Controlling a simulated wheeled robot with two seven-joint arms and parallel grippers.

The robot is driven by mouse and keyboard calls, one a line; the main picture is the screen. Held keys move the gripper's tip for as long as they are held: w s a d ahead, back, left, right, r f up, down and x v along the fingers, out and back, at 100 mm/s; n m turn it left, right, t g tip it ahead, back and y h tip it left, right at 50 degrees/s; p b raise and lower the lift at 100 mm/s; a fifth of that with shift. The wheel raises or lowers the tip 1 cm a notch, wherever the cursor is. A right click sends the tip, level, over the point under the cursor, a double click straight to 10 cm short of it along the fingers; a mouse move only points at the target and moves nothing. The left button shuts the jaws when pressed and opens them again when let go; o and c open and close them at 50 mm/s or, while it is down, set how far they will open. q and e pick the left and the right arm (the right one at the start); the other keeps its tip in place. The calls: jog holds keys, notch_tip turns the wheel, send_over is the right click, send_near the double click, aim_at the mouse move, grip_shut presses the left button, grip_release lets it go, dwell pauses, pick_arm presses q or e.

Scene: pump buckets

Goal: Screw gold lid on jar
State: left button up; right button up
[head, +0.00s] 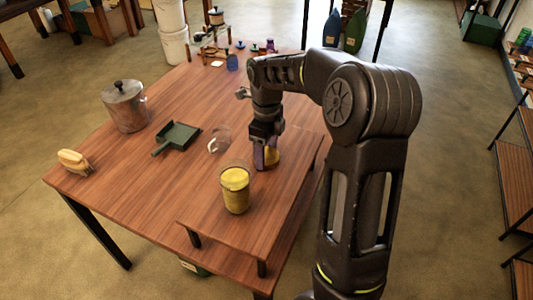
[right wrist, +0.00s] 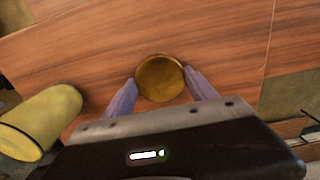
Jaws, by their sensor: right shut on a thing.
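The gold lid (right wrist: 160,78) is a round disc between the two purple fingers of my right gripper (right wrist: 162,90) in the right wrist view. My right gripper (head: 266,158) is shut on it over the raised wooden shelf. In the head view the lid (head: 272,156) is partly hidden by the fingers. I cannot tell whether it touches the shelf. The jar (head: 235,191), clear with yellow contents, stands upright and apart from the lid, nearer the front of the shelf. It also shows at the left of the right wrist view (right wrist: 42,122). My left gripper is not in view.
On the wooden table (head: 165,195) stand a metal pot (head: 125,107), a green dustpan (head: 177,138), a brush (head: 74,161) and a clear cup (head: 219,140). Small bottles and a rack stand at the far end. The table's front left is clear.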

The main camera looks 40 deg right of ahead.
aim_at(267, 156)
notch_tip(267, 156, up, 10)
jog(key=b, duration=0.1)
dwell(0.4)
dwell(0.5)
